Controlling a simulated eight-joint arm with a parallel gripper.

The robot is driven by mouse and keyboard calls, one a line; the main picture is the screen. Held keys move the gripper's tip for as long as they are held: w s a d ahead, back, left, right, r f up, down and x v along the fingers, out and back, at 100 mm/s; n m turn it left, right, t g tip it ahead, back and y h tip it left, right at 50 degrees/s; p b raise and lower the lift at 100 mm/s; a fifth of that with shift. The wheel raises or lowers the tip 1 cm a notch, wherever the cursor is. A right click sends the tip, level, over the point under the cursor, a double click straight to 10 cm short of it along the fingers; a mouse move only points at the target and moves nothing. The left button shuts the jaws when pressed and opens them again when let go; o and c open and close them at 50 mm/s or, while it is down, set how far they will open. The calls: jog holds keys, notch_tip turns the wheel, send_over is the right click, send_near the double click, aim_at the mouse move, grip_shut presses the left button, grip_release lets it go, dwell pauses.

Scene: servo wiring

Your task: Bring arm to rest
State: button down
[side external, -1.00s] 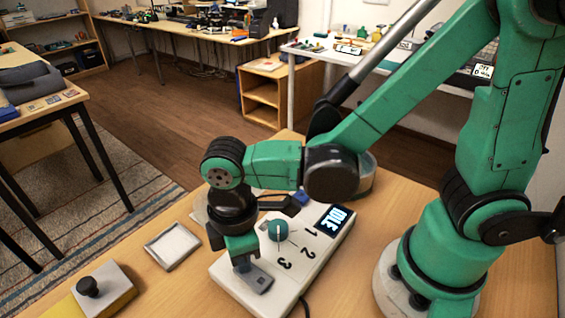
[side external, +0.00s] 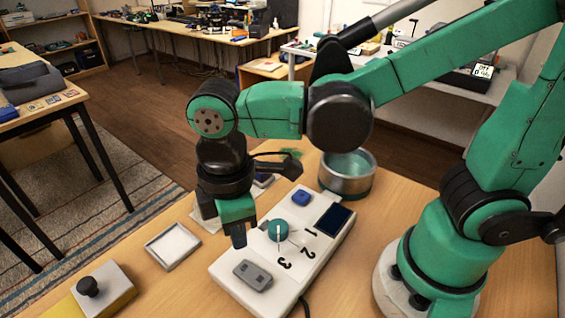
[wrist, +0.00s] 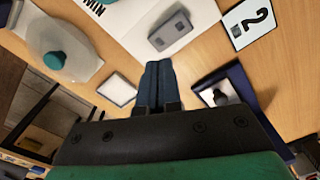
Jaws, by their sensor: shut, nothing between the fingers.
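My gripper (side external: 239,243) hangs above the white control box (side external: 228,277), its dark fingers together and empty. In the wrist view the closed fingers (wrist: 158,80) point toward the grey rocker switch (wrist: 170,30). In the side view this switch (side external: 253,275) lies uncovered at the near end of the box, apart from the fingertips. The box also bears a teal dial (side external: 277,230), a blue button (side external: 301,198), the numerals 1, 2 and 3, and a dark display (side external: 333,219). My arm reaches over the box from the right.
A metal pot (side external: 347,177) stands behind the box. A shallow white tray (side external: 172,246) and a block with a black knob (side external: 88,287) lie to the left. A blue-edged tray (wrist: 235,95) and a card marked 2 (wrist: 250,20) show in the wrist view. Bare wood lies between them.

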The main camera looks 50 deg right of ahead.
jog(key=shift+r, duration=0.5)
jog(key=w+d+r+m+t, duration=0.1)
jog(key=d+m+t, duration=0.2)
jog(key=d+m, duration=0.3)
jog(key=w+d+r+m+t, duration=0.1)
jog(key=w+d+m+t, duration=0.1)
jog(key=d+m+t, duration=0.2)
jog(key=d+m, duration=0.2)
jog(key=d, duration=0.2)
jog(key=shift+w+d+r, duration=0.25)
jog(key=shift+w+d, duration=0.05)
jog(key=shift+d, duration=0.05)
